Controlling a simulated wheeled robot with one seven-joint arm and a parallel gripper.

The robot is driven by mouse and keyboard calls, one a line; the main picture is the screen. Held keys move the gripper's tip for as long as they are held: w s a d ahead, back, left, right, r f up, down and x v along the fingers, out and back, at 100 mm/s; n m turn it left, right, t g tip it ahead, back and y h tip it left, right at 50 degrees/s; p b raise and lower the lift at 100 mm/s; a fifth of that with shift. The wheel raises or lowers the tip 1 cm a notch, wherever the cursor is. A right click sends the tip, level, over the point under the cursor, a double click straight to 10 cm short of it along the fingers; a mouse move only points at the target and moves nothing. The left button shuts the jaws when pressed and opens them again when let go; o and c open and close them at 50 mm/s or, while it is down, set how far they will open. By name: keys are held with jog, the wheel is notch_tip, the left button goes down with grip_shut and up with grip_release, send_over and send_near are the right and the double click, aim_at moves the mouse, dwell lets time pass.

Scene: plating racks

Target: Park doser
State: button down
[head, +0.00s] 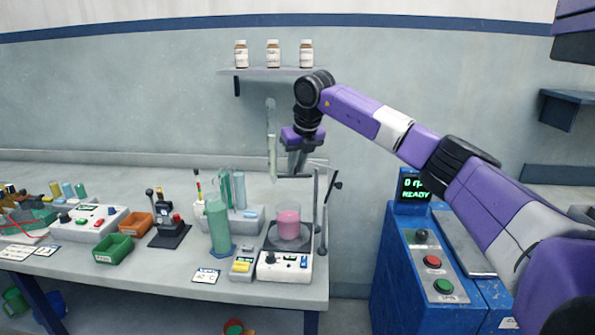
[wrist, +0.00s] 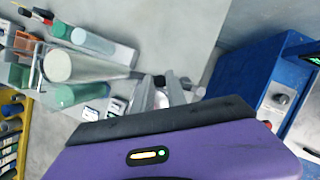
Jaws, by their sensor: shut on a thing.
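The doser (head: 271,145), a tall clear tube with pale liquid low in it, stands upright just left of my gripper. A thin horizontal arm (head: 292,177) runs from beside its lower end to a grey post at the right. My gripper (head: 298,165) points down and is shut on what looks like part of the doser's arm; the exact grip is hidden. In the wrist view my gripper's fingers (wrist: 165,92) meet around a small dark part. A beaker with pink liquid (head: 289,225) stands on a white stirrer plate (head: 285,266), below and slightly right of the tube.
A green cylinder (head: 218,228) and a tube rack (head: 245,219) stand left of the stirrer. A dark lever (head: 331,190) rises right of the post. A blue control cabinet (head: 405,270) stands past the bench's right edge. A shelf (head: 275,71) holds bottles above.

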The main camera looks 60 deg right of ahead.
jog(key=shift+w+d+r+m+g+h+b, duration=0.15)
jog(key=shift+d+m, duration=0.1)
jog(key=shift+m, duration=0.25)
jog(key=shift+w+d+f+m+g+h+b, duration=0.15)
jog(key=shift+d+m, duration=0.1)
jog(key=shift+m, duration=0.25)
jog(key=shift+r, duration=0.1)
jog(key=c, duration=1.3)
grip_release()
jog(key=shift+c, duration=0.2)
jog(key=b+v, duration=0.1)
jog(key=v, duration=0.6)
jog(key=shift+r, duration=0.3)
jog(key=shift+s, duration=0.1)
